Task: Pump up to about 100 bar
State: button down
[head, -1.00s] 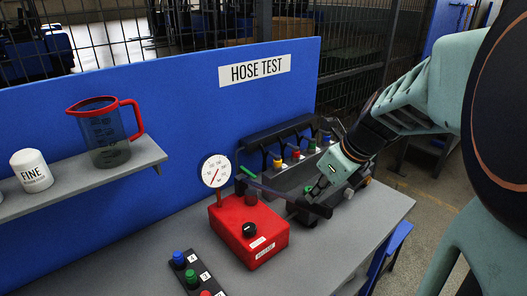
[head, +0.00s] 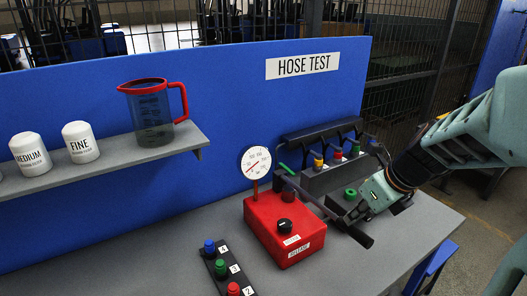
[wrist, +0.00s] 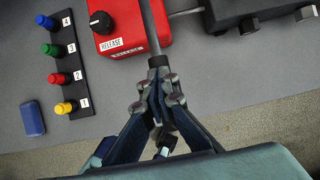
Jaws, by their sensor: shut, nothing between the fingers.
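The red pump box (head: 262,212) stands on the grey bench with a round white gauge (head: 256,162) on its left. The gauge has a thin red needle, but its reading is too small to tell. A black release knob (head: 286,224) sits on the box; it also shows in the wrist view (wrist: 101,22). A long pump lever (head: 308,193) slants down to the right from the box.
A dark strip with several coloured, numbered plugs (wrist: 66,62) lies left of the pump, beside a blue block (wrist: 32,118). A dark hose rack (head: 325,178) stands behind my gripper. A shelf (head: 120,165) holds white filters and a red-rimmed jug (head: 153,115).

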aim_at(353, 227)
notch_tip(353, 227, down, 6)
jog(key=b, duration=0.3)
jog(key=shift+r, duration=0.2)
notch_tip(353, 227, up, 13)
jog(key=p, duration=1.3)
jog(key=shift+f, duration=0.1)
notch_tip(353, 227, down, 12)
jog(key=b, duration=0.9)
jog(key=shift+f, duration=0.25)
jog(key=shift+r+p, duration=0.3)
jog(key=shift+p, duration=0.1)
notch_tip(353, 227, up, 12)
jog(key=p, duration=0.8)
